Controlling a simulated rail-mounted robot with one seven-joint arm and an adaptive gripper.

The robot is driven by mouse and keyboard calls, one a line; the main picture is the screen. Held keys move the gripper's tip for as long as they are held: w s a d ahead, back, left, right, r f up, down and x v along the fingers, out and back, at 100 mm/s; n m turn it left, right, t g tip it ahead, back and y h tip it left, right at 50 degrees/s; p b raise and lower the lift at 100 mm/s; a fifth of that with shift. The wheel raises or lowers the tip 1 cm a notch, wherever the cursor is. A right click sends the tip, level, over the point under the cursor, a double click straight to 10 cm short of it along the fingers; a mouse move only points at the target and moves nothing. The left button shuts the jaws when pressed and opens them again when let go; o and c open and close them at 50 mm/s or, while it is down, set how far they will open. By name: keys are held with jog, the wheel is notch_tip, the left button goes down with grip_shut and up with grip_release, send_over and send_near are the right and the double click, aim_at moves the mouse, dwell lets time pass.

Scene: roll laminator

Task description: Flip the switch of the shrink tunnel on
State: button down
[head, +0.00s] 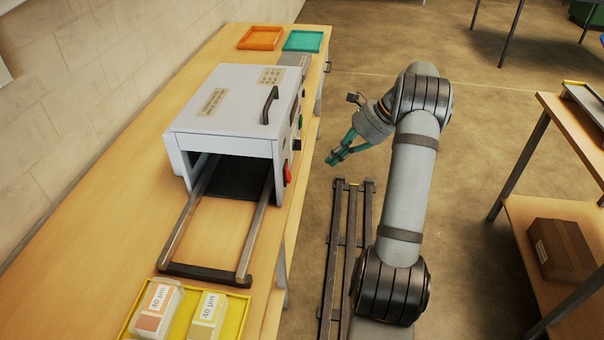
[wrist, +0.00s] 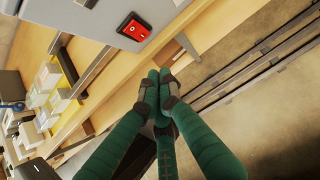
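The shrink tunnel (head: 235,105) is a light grey box with a black handle on its lid and an open mouth, standing on the wooden bench. Its red switch (head: 287,174) is on the right side face, near the front mouth. In the wrist view the red rocker switch (wrist: 134,28) sits in a black frame at the top, with a small white mark. Its rocker position is hard to tell. My gripper (head: 333,158) is to the right of the tunnel, apart from it. In the wrist view its green fingers (wrist: 158,80) meet at the tips, empty, below the switch.
Two rails (head: 256,225) stick out of the tunnel's mouth. A yellow tray (head: 240,315) with labelled packs stands at the bench's near end. Orange (head: 260,38) and teal (head: 303,41) trays stand at the far end. Open floor lies right of the bench; a shelf holds a cardboard box (head: 562,250).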

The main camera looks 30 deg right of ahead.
aim_at(288, 173)
jog(key=w+a+f+p, duration=0.3)
jog(key=w+a+f, duration=0.2)
jog(key=a+f, duration=0.2)
jog(key=shift+w+a+f, duration=0.15)
jog(key=shift+a+f, duration=0.05)
jog(key=shift+f, duration=0.05)
